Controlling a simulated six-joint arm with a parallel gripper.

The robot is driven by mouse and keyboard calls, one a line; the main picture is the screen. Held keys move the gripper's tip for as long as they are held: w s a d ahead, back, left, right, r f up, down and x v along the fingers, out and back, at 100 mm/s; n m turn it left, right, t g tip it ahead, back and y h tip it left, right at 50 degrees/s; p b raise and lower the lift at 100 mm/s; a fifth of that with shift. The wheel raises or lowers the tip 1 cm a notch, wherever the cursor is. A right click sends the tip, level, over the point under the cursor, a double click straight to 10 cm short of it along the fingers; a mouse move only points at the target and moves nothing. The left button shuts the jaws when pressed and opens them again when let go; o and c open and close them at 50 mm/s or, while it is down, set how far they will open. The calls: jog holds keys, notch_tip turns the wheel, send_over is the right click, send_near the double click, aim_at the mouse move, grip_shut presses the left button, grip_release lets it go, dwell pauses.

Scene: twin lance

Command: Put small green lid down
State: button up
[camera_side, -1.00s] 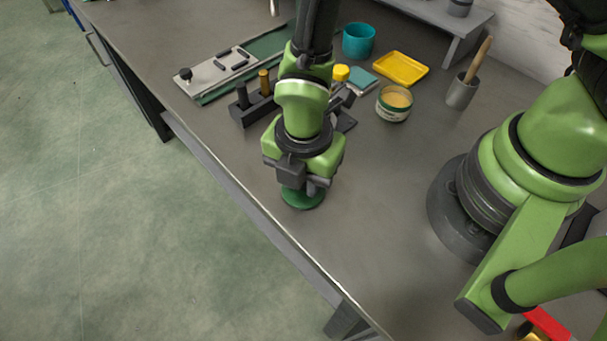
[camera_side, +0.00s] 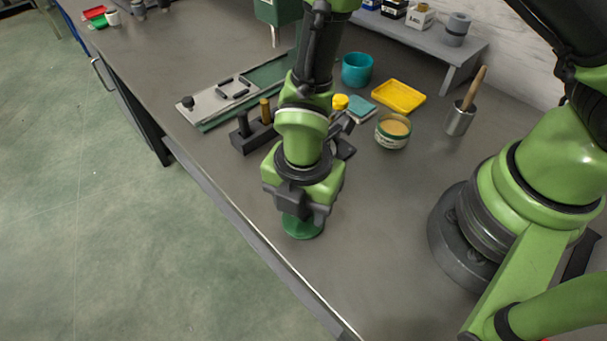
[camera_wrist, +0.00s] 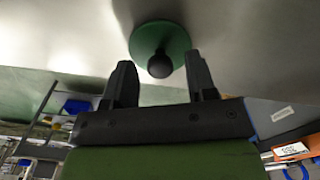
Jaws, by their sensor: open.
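The small green lid (camera_side: 303,229) is a round disc lying flat on the grey bench near its front edge. In the wrist view the lid (camera_wrist: 147,38) shows a dark round knob (camera_wrist: 160,65) at its middle. My gripper (camera_side: 304,212) points down right above the lid. In the wrist view my gripper (camera_wrist: 160,70) is open, with one finger on each side of the knob and a gap at both sides. The body of my gripper partly hides the lid in the side view.
An open jar with tan contents (camera_side: 393,131) stands behind and right of my gripper. A dark block with upright pegs (camera_side: 253,136) is close on the left. A yellow tray (camera_side: 399,96), teal cup (camera_side: 357,69) and mortar with pestle (camera_side: 459,120) stand farther back. Bench right of the lid is clear.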

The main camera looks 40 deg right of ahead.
notch_tip(320, 180, up, 11)
jog(key=shift+r, duration=0.15)
jog(key=d+r+m+t+y, duration=0.2)
jog(key=d+r+m+t, duration=0.1)
jog(key=d+r+m, duration=0.8)
jog(key=s+d+r+m+t, duration=0.3)
jog(key=s+r+m, duration=0.3)
jog(key=m, duration=0.9)
jog(key=shift+s+d+r+m+t, duration=0.4)
jog(key=shift+s+t, duration=0.2)
jog(key=shift+s, duration=0.25)
